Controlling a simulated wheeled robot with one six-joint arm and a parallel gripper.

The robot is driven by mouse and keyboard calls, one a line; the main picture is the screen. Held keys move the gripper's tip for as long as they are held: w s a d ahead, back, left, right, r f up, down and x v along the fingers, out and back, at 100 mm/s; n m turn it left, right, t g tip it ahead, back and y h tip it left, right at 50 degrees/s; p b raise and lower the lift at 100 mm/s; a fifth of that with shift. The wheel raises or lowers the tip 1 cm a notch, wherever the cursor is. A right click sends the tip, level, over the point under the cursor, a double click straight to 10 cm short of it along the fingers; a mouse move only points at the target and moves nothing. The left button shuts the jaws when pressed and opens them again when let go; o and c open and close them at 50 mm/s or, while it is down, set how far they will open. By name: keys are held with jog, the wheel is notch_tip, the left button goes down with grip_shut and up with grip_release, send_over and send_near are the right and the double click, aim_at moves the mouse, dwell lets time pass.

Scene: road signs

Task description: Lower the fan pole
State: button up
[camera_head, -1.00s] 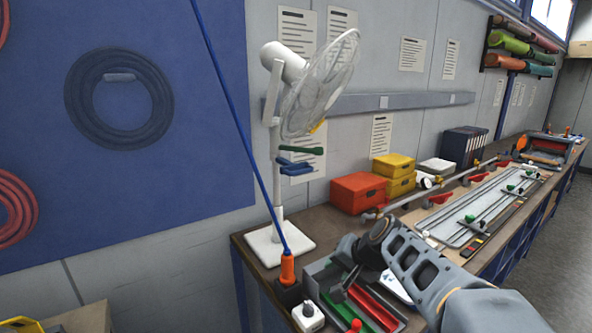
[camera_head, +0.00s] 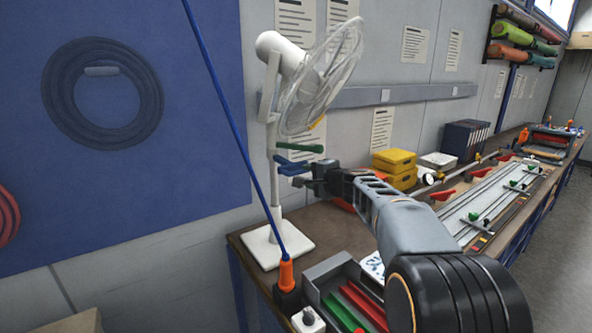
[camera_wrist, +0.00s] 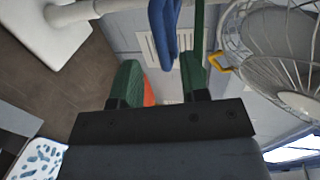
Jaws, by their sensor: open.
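The white fan (camera_head: 316,77) stands on the bench with its head tilted. Its pole (camera_head: 271,160) rises from a square white base (camera_head: 262,247). A green lever (camera_head: 303,147) sticks out from the pole, with blue levers (camera_head: 292,167) just below. My gripper (camera_head: 303,184) is just below and right of the blue levers, apart from the pole. In the wrist view my gripper (camera_wrist: 160,78) is open and empty, with green pads. A blue lever (camera_wrist: 163,28) lies ahead between the finger lines. The green lever (camera_wrist: 199,25) lies beyond the right finger; contact cannot be told.
An orange holder with a blue rod (camera_head: 286,272) stands in front of the base. A grey tray (camera_head: 322,272) with red and green parts is beside it. Yellow boxes (camera_head: 394,167) stand behind my arm. The fan guard (camera_wrist: 262,50) is close at right in the wrist view.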

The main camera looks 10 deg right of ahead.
aim_at(297, 173)
jog(key=p+x, duration=0.1)
jog(key=x, duration=0.5)
jog(key=shift+w+a+p, duration=0.25)
jog(key=shift+w+p, duration=0.05)
jog(key=shift+p, duration=0.1)
jog(key=shift+c, duration=0.3)
grip_shut()
jog(key=shift+f, duration=0.15)
